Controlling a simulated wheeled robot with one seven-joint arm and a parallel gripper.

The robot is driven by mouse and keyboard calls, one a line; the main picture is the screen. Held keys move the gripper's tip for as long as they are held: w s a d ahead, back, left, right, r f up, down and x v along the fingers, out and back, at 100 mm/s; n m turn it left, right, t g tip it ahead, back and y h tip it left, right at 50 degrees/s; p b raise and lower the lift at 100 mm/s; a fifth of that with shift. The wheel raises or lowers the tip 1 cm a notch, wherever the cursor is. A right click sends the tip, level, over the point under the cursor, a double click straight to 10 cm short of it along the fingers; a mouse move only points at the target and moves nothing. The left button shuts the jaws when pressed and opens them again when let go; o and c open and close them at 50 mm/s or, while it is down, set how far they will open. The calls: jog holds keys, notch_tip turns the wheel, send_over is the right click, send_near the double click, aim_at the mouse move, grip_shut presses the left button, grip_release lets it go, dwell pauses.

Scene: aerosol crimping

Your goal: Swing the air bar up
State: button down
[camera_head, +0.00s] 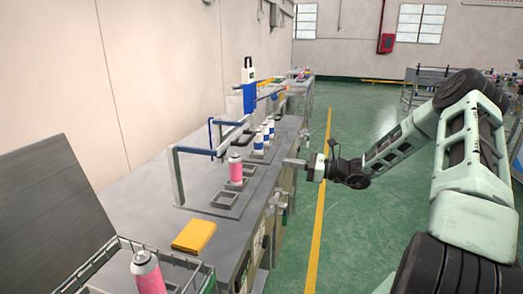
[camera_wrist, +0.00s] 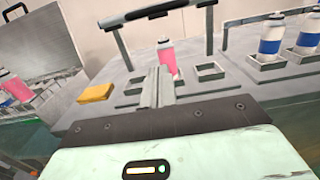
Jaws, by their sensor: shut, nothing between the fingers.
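A pink can (camera_head: 236,168) stands upright near the bar, partly hidden by my fingers in the wrist view.
Blue-and-white cans (camera_head: 258,143) stand in square holders farther along the bench. An empty square holder (camera_head: 224,200) and a yellow folded cloth (camera_head: 194,236) lie nearer. A wire basket (camera_head: 196,266) holds another pink can (camera_head: 147,272). Green floor (camera_head: 350,235) right of the bench is clear.

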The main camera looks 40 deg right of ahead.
jog(key=w+a+r+p, duration=0.3)
jog(key=w+a, duration=0.3)
jog(key=w, duration=0.2)
jog(key=shift+w+a+r, duration=0.25)
jog(key=shift+a+r, duration=0.15)
jog(key=shift+r, duration=0.25)
jog(key=shift+r, duration=0.1)
